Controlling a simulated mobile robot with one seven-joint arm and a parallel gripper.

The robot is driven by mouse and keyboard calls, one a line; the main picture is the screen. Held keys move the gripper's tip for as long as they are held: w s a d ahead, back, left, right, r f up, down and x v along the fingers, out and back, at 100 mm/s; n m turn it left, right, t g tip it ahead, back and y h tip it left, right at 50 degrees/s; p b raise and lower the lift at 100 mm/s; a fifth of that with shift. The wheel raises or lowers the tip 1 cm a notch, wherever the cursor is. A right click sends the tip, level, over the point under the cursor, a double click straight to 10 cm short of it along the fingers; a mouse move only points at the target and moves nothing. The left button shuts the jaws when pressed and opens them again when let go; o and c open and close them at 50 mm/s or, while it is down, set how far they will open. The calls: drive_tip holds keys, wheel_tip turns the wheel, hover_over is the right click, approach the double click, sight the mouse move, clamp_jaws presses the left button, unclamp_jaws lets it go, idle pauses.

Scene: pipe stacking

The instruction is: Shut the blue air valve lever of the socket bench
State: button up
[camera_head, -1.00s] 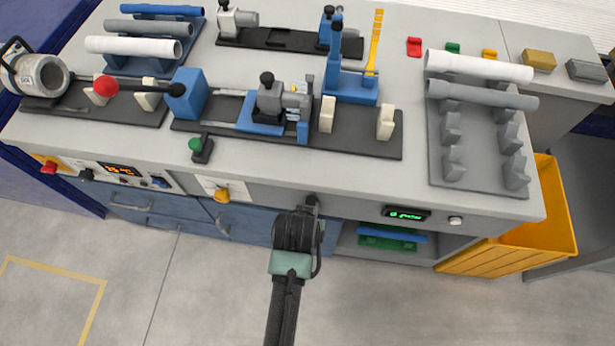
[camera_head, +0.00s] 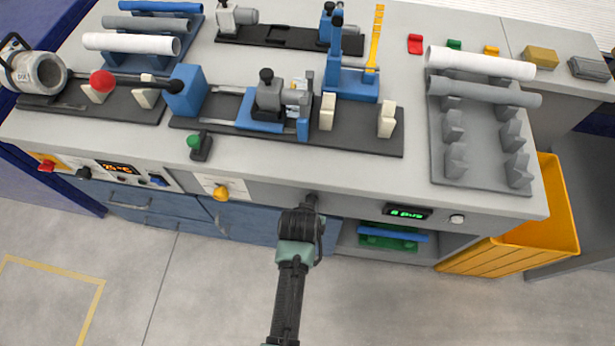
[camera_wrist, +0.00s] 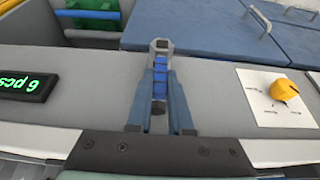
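The blue air valve lever (camera_wrist: 160,82) shows in the wrist view, pointing out from a grey metal fitting (camera_wrist: 161,46) at the front edge of the bench. My gripper (camera_wrist: 160,92) has its two blue-grey fingers close on either side of the lever, with little or no gap, and looks shut on it. In the head view my gripper (camera_head: 311,201) reaches the front face of the socket bench (camera_head: 360,190) below the top. My wrist hides the lever there.
A green-lit display (camera_head: 407,212) sits right of my gripper and a yellow knob (camera_head: 221,192) sits left, on the same front face. A yellow bin (camera_head: 535,235) stands at the right end. The floor (camera_head: 400,305) in front is clear.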

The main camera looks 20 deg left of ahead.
clamp_jaws()
idle(1.0)
